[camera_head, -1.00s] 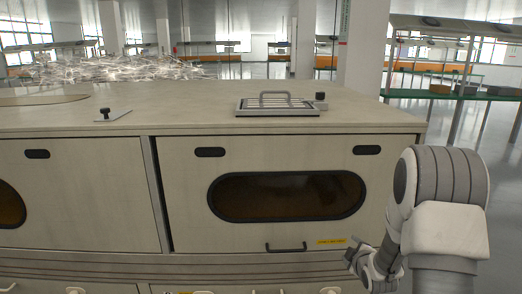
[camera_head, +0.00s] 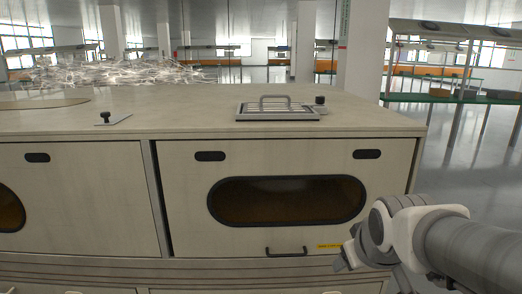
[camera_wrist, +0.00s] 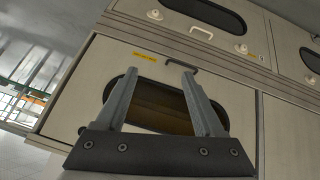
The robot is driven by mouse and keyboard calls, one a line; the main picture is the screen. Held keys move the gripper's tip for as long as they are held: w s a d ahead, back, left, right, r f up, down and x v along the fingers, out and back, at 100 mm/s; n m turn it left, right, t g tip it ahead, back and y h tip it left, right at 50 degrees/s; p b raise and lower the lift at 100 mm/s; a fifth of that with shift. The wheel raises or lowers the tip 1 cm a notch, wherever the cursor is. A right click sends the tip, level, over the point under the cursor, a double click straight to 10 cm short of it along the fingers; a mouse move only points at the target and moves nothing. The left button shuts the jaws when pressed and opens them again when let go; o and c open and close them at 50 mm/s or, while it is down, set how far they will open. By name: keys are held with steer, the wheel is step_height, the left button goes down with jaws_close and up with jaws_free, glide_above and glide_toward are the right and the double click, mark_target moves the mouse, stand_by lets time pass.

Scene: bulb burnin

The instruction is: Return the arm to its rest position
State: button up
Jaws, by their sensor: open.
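My gripper shows in the wrist view (camera_wrist: 158,98) with its two fingers spread apart and nothing between them. The cabinet door (camera_wrist: 105,75) with its dark oval window lies beyond the fingers. In the head view my arm (camera_head: 440,235) reaches in from the right edge, in front of the cabinet's lower right corner. The gripper end is at the arm's left end, near the front of the cabinet, and its fingers are hard to make out there. Whether any part touches the cabinet cannot be told.
The beige cabinet (camera_head: 180,200) fills the left and middle. The door handle (camera_head: 287,252) juts out near my gripper. A framed metal grate (camera_head: 277,110) and a small plate with a black knob (camera_head: 106,118) are on top. Open floor (camera_head: 480,165) and shelving (camera_head: 455,98) are at right.

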steer(key=s+a+r+m+g+y+p, duration=0.1)
steer(key=s+a, duration=0.1)
steer(key=s, duration=0.4)
steer(key=s+a+r+m+g, duration=0.1)
steer(key=s+a+m, duration=0.1)
steer(key=s, duration=0.5)
step_height(320, 180, up, 16)
steer(key=p, duration=1.6)
steer(key=shift+w+d, duration=0.3)
steer(key=shift+w, duration=0.1)
steer(key=shift+f, duration=0.1)
